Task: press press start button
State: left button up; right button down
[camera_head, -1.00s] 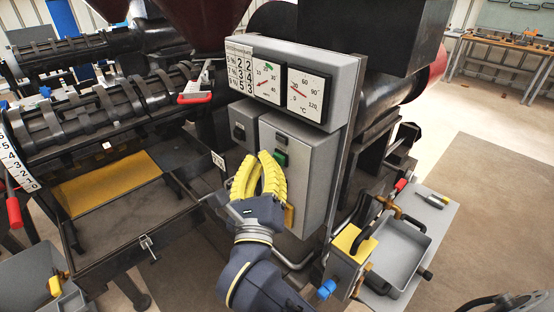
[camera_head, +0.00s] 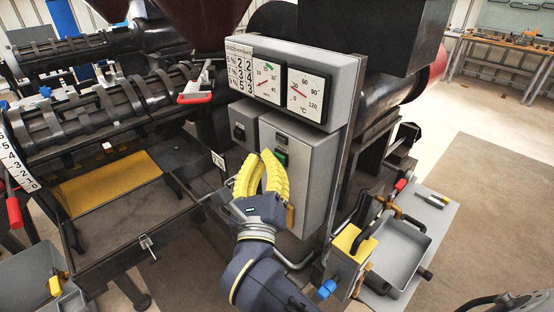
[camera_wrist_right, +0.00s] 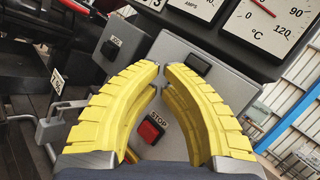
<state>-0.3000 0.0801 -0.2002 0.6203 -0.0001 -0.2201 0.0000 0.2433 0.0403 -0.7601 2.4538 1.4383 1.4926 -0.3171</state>
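The grey control box (camera_head: 312,160) stands upright at the middle of the head view. A small green button (camera_head: 281,158) shows on its front, just right of my right gripper's fingertips. My right gripper (camera_head: 266,154) has yellow ribbed fingers, tips drawn together and nothing between them. In the right wrist view the fingertips (camera_wrist_right: 162,66) nearly meet in front of the box. A red button (camera_wrist_right: 151,129) under a STOP label shows between the fingers there. The green button cannot be made out in that view, perhaps hidden behind the fingers. My left gripper is not in view.
Above the box is a panel with two dials (camera_head: 306,95). A smaller grey box (camera_head: 243,125) sits to its left. The black press barrel (camera_head: 110,105) and an open frame lie left. A cart with a grey tray (camera_head: 400,250) stands at the lower right.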

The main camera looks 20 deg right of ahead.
jog(key=shift+d, duration=0.15)
dwell(0.6)
jog(key=shift+s+a, duration=0.3)
jog(key=shift+a, duration=0.5)
jog(key=shift+a, duration=0.1)
jog(key=shift+s+a, duration=0.35)
jog(key=shift+a, duration=0.4)
jog(key=shift+s+a, duration=0.35)
jog(key=shift+a, duration=0.35)
jog(key=shift+s+a, duration=0.35)
jog(key=shift+a, duration=0.4)
